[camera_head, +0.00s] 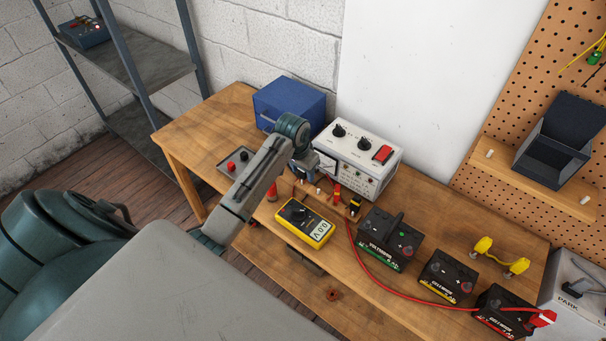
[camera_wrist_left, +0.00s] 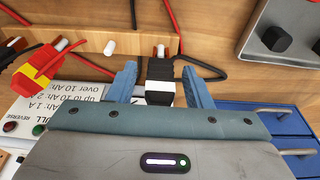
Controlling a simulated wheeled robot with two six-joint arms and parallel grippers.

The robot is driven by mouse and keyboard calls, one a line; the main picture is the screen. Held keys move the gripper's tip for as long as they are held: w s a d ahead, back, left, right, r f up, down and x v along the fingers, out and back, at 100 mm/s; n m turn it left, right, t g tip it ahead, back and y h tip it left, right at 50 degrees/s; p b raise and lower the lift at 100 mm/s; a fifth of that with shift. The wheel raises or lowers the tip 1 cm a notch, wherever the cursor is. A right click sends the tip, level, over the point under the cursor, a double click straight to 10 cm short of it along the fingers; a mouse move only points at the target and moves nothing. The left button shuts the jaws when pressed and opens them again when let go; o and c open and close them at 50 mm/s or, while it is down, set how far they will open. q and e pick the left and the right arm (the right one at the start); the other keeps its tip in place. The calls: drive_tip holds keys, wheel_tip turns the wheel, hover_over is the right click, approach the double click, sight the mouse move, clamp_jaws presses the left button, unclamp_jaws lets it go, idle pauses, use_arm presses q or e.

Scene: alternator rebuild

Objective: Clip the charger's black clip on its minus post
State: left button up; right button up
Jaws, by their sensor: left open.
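My left gripper (camera_wrist_left: 160,90) is open, with its two blue fingers on either side of a black clip (camera_wrist_left: 160,70) that has a white band. The clip stands in front of a white post on a wooden strip (camera_wrist_left: 90,38); whether it grips that post I cannot tell. In the head view my left gripper (camera_head: 305,168) is over the table beside the white charger (camera_head: 362,160), and the black clip is hidden there. A red and yellow clip (camera_wrist_left: 40,62) is to the left, by another white post (camera_wrist_left: 60,44). I cannot read any minus mark. My right gripper is not in view.
A blue box (camera_head: 288,102) stands behind my left arm. A grey plate with red and black knobs (camera_head: 224,168) lies left of it. A yellow multimeter (camera_head: 305,222) and several black batteries (camera_head: 448,277) stand in front and right, with a red cable (camera_head: 375,280) among them.

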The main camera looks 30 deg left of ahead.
use_arm(q)
drive_tip(key=c, duration=0.7)
drive_tip(key=shift+c, duration=0.2)
wheel_tip(320, 180, up, 2)
drive_tip(key=shift+r+p, duration=0.15)
drive_tip(key=shift+p, duration=0.8)
drive_tip(key=shift+r, duration=0.9)
